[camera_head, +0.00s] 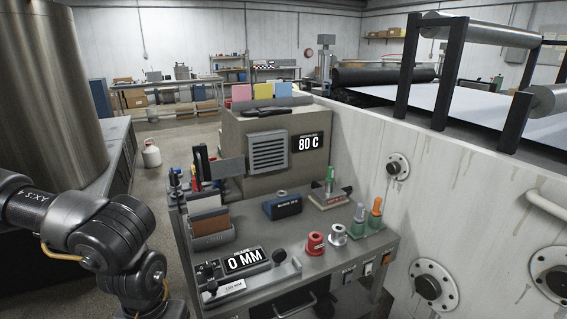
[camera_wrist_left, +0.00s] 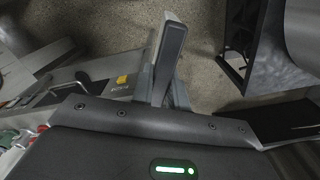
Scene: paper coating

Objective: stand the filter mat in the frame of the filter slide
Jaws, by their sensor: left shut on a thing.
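My left gripper (camera_wrist_left: 170,60) shows in the wrist view, its jaws pointing up the picture. It is shut on a narrow dark grey slab with a pale edge (camera_wrist_left: 169,47), over the floor beside the bench. I cannot tell for sure whether this slab is the filter mat. In the head view my left arm comes in from the left and bends down out of the picture, so that gripper is hidden there. A grey holder with a brown sheet (camera_head: 209,222) stands at the bench's left side. I cannot make out the slide's frame with certainty. My right gripper is not in view.
The grey bench (camera_head: 330,220) carries a 0 MM readout (camera_head: 244,261), an 80 C heater box (camera_head: 268,150), a blue block (camera_head: 283,206) and a red spool (camera_head: 314,244). A tall white machine wall (camera_head: 455,190) closes off the right. Floor shows left of the bench.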

